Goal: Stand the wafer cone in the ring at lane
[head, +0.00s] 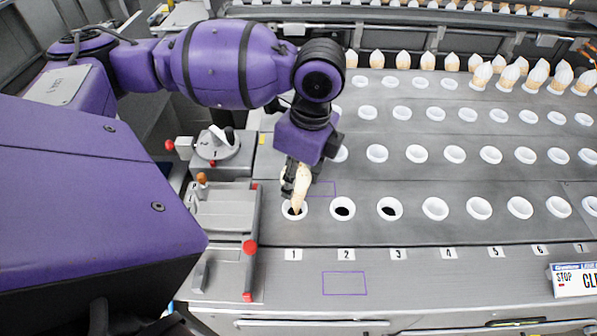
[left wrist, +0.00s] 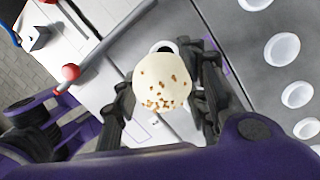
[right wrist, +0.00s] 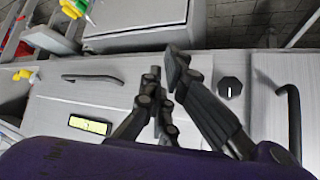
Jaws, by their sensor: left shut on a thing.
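My left gripper (head: 296,180) is shut on the wafer cone (head: 300,187), which it holds at a slight tilt with its tip at the ring of lane 1 (head: 294,210). I cannot tell how far the tip is inside the ring. In the left wrist view the cone's pale top with brown bits (left wrist: 163,82) fills the space between the fingers, and part of a white ring shows behind it. My right gripper (right wrist: 172,80) is in the right wrist view only, with its two fingers close together and nothing seen between them.
Rings of lanes 2 (head: 342,208) and 3 (head: 389,208) have dark openings. More white rings run in rows to the right. Filled cones (head: 483,75) stand at the back. A grey fixture with a red knob (head: 249,247) lies left of lane 1. A sign (head: 574,280) stands front right.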

